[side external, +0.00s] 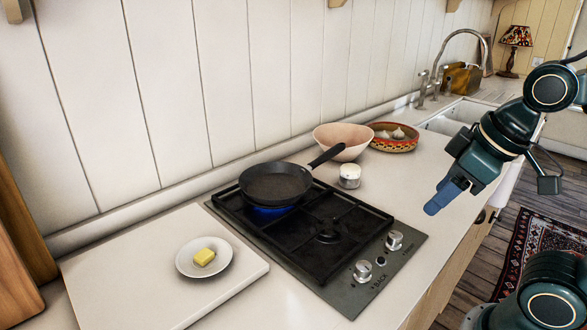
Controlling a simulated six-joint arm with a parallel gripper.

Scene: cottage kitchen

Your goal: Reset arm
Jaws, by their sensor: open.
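My gripper (447,195) is at the right, raised beside the counter's front edge, with its blue fingers pointing down and left. It is open, and nothing shows between the fingers. It is apart from everything on the counter. The rest of my arm is at the right edge of the side external view.
A black pan (276,183) sits on the hob (318,245) over a blue flame, its handle toward the back right. A small white jar (350,176), pink bowl (343,137) and patterned bowl of garlic (393,139) stand behind. Butter (204,257) lies on a plate (205,272) at left.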

